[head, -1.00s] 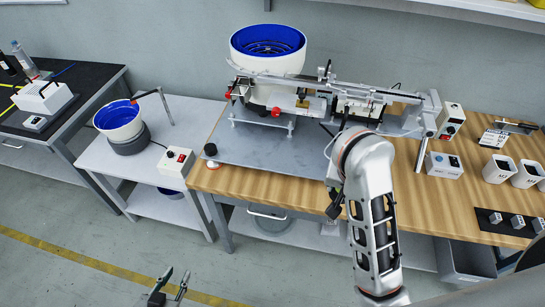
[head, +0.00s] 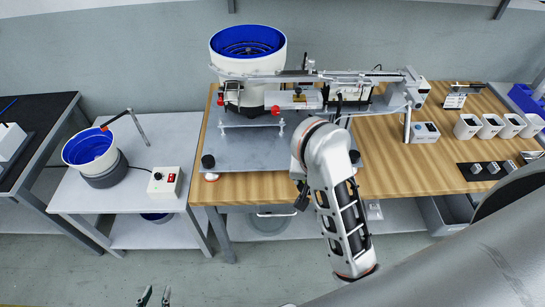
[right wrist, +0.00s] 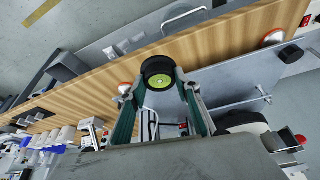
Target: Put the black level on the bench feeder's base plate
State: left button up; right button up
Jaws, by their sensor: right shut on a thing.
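The black level (right wrist: 158,72) is a short round black piece with a yellow-green face. In the right wrist view it is between the fingertips of my right gripper (right wrist: 158,82), which is shut on it. The feeder's grey base plate (head: 245,150) lies on the wooden bench under the white bowl feeder (head: 248,62); it also shows in the right wrist view (right wrist: 225,78). In the head view my right arm hides the level and most of its gripper, near the plate's front right part. My left gripper (head: 154,297) is open and empty at the bottom edge, low over the floor.
A black knob (head: 208,161) stands at the plate's front left corner. A linear track (head: 350,77) runs right from the bowl. A side table (head: 130,185) holds a smaller bowl (head: 90,150).

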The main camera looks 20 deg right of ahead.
aim_at(288, 155)
jog(key=i+j, duration=0.1)
jog(key=j, duration=0.6)
jog(key=i+j+z, duration=0.15)
jog(key=j, duration=0.6)
jog(key=k, duration=0.05)
